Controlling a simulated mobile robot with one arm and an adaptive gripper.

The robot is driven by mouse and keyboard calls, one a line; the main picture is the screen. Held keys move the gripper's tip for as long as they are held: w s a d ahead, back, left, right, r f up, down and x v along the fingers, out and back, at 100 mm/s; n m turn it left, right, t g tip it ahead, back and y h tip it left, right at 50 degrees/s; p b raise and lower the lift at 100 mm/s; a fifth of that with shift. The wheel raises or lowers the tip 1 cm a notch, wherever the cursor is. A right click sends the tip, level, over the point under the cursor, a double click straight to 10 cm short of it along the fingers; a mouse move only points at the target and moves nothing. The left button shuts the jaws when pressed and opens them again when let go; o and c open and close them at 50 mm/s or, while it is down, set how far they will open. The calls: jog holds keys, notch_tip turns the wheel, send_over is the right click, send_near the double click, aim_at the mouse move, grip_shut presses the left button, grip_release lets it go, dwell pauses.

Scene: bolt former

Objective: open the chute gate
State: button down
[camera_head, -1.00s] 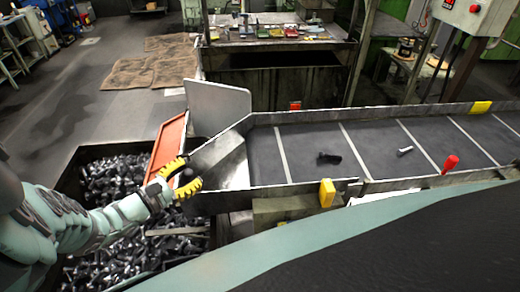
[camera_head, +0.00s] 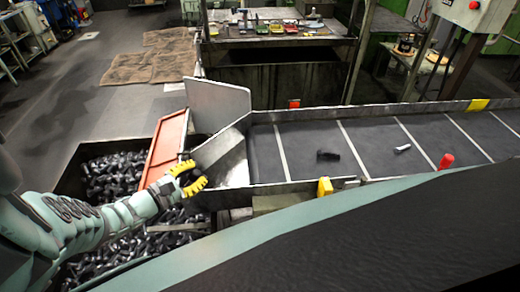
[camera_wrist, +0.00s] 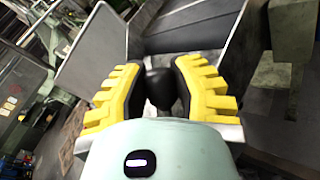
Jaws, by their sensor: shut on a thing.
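My gripper (camera_head: 192,178) has yellow ribbed fingers and is at the lower end of the chute. In the wrist view my gripper (camera_wrist: 160,88) is shut on a black rounded knob (camera_wrist: 159,82). The knob is mostly hidden in the head view, and what it is fixed to is hidden. A sloped metal chute plate (camera_head: 228,158) lies just right of the fingers. An orange panel (camera_head: 168,146) stands tilted to the left of the chute mouth. I cannot tell for certain which plate is the gate.
A bin of dark bolts (camera_head: 115,178) lies below and left. A grey upright plate (camera_head: 217,103) stands behind the chute mouth. The conveyor (camera_head: 300,140) runs right, with a dark bolt (camera_head: 328,156) and a lighter one (camera_head: 402,148) on it.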

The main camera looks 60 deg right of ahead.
jog(key=shift+s, duration=0.15)
jog(key=c, duration=0.7)
grip_release()
jog(key=shift+c, duration=0.2)
jog(key=shift+w+a, duration=0.25)
jog(key=shift+a, duration=0.2)
jog(key=w+a+r, duration=0.1)
jog(key=a, duration=1)
jog(key=shift+w, duration=0.25)
jog(key=shift+d, duration=0.1)
